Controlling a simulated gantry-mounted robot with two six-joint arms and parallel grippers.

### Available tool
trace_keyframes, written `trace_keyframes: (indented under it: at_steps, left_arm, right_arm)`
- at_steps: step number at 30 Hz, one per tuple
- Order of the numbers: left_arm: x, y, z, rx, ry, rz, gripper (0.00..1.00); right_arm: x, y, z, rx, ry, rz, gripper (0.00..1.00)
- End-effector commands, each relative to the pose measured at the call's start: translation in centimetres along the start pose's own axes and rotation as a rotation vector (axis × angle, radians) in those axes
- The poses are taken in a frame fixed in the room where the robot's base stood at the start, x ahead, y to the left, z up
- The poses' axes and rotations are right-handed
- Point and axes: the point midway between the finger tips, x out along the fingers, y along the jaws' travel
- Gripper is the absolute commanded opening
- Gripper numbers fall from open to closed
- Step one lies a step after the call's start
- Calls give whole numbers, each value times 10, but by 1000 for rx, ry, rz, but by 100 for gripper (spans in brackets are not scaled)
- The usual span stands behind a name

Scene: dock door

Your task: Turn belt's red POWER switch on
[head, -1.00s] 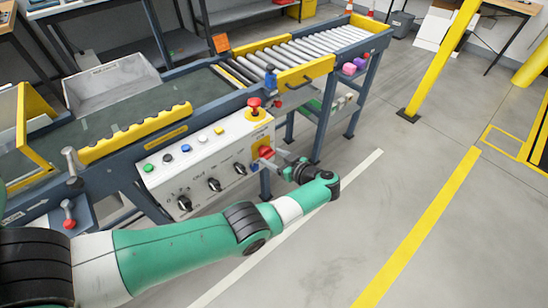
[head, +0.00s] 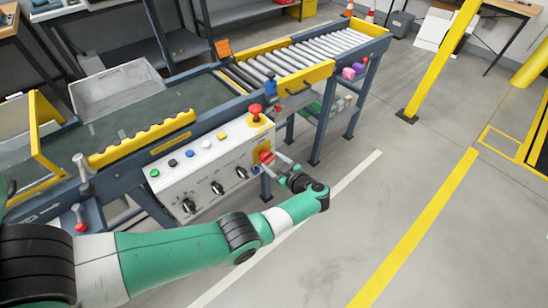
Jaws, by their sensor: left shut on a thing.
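The red POWER switch (head: 266,157) is a red knob on a yellow plate at the right end of the belt's white control panel (head: 205,167). My left gripper (head: 272,160) reaches it from the right, with its fingers at the knob. The gripper is shut on the red switch, and its fingers hide part of it. The switch's exact turn angle is too small to tell. My right gripper is not in view.
A red mushroom button (head: 255,110) stands on the panel's top right. Several coloured buttons and black knobs (head: 217,187) line the panel. The roller conveyor (head: 310,55) runs to the back right. The floor (head: 430,180) at right is open.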

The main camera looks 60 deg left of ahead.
Motion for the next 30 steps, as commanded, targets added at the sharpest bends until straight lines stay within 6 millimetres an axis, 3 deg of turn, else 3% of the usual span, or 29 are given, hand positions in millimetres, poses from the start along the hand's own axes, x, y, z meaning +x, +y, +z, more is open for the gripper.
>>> trace_keyframes:
  at_steps: [3,13,30]
  left_arm:
    - [-2,-2,-4,-95,1,40,9]
    - [0,-7,0,-386,2,162,9]
    - [4,-14,10,-886,2,370,9]
  right_arm:
    - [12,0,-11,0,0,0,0]
    - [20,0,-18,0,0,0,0]
    - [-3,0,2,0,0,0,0]
